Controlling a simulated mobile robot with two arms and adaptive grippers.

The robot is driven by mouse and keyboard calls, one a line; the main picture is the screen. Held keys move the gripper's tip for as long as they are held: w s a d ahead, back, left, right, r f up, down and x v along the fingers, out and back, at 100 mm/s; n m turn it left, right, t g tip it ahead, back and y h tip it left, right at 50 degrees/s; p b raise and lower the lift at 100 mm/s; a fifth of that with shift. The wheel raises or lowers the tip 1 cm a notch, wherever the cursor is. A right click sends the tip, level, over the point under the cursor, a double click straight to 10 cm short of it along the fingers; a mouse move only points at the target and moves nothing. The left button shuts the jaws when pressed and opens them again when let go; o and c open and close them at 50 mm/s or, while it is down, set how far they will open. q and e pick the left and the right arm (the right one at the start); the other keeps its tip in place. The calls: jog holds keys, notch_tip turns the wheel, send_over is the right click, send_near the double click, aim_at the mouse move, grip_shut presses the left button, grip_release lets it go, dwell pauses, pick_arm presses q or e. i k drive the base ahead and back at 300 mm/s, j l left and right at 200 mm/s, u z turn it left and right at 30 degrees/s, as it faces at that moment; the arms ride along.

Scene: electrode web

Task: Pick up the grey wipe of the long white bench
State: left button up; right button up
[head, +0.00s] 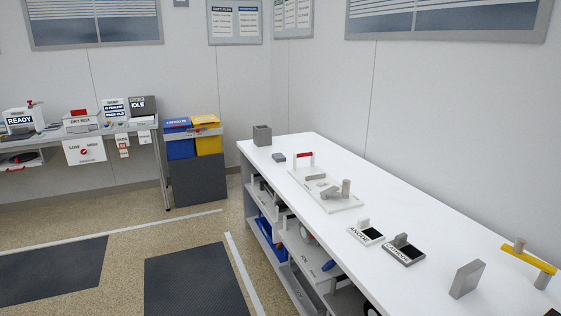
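The long white bench (424,239) runs from the middle of the head view to the lower right. A small flat dark grey piece (278,157) lies near its far end and may be the grey wipe; it is too small to tell. It lies on the bare top, in front of a grey open-topped box (262,135) and left of a red-handled white board (322,188). Neither of my grippers shows in the head view.
The bench also holds ANODE (365,234) and CATHODE (404,251) plates, a grey upright block (467,279) and a yellow-handled tool (530,261). Shelves below hold bins. Dark mats (196,281) lie on open floor to the left. A side table (70,140) carries devices.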

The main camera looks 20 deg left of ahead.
aim_at(278, 157)
jog(key=i+j, duration=0.25)
jog(key=i+j+z, duration=0.15)
jog(key=j, duration=0.25)
jog(key=i+j, duration=0.3)
jog(key=i+j+z, duration=0.1)
jog(key=i+j, duration=0.15)
jog(key=j, duration=0.15)
jog(key=i+j+z, duration=0.1)
jog(key=j, duration=0.25)
jog(key=i+j, duration=0.3)
jog(key=j+z, duration=0.05)
